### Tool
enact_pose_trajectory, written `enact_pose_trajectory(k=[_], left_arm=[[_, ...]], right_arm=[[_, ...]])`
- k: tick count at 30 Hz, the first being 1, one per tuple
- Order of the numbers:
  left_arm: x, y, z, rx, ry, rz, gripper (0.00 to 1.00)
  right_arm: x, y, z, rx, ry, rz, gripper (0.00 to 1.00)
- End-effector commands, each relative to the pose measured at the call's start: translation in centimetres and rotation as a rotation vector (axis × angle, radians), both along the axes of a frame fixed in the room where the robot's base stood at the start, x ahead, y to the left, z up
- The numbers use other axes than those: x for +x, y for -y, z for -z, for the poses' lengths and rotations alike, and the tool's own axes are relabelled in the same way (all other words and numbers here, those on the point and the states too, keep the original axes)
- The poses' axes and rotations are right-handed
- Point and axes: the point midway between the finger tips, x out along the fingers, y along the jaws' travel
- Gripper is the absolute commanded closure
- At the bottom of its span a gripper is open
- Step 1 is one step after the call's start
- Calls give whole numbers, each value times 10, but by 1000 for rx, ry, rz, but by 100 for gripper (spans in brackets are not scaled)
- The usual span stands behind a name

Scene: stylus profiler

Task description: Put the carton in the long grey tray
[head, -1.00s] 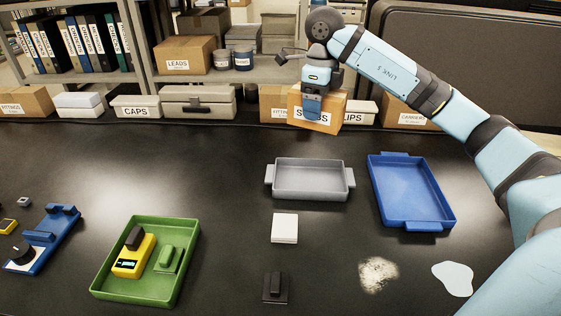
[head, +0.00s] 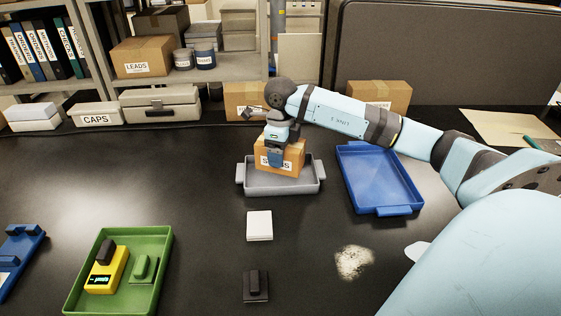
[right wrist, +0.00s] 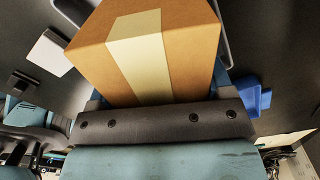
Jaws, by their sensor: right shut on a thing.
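The brown carton (head: 281,157), with a white label partly covered by a finger, is held by my right gripper (head: 275,158). The gripper is shut on it, pointing down. In the head view the carton is over the long grey tray (head: 285,189), inside its outline; I cannot tell whether it touches the tray floor. In the right wrist view the carton (right wrist: 190,45) with its pale tape strip fills the top middle, against the gripper. A bit of the tray's rim shows beside it. My left gripper is not in view.
A blue tray (head: 379,178) stands close to the right of the grey one. A white block (head: 259,226), a dark block (head: 255,287) and spilled powder (head: 354,262) lie in front. A green tray (head: 120,270) with a yellow meter is at left. Boxes line the back.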

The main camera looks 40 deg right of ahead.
Motion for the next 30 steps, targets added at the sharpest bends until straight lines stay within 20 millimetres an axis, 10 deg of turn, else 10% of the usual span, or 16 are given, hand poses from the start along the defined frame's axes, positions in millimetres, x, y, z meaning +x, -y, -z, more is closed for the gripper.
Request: enact_pose_trajectory(k=[20, 21, 24, 30], left_arm=[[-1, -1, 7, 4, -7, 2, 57], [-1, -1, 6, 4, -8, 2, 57], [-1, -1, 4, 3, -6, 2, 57], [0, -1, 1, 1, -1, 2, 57]], right_arm=[[0, 0, 45, 0, 0, 0, 68], [0, 0, 44, 0, 0, 0, 21], [0, 0, 44, 0, 0, 0, 0], [0, 0, 44, 0, 0, 0, 0]])
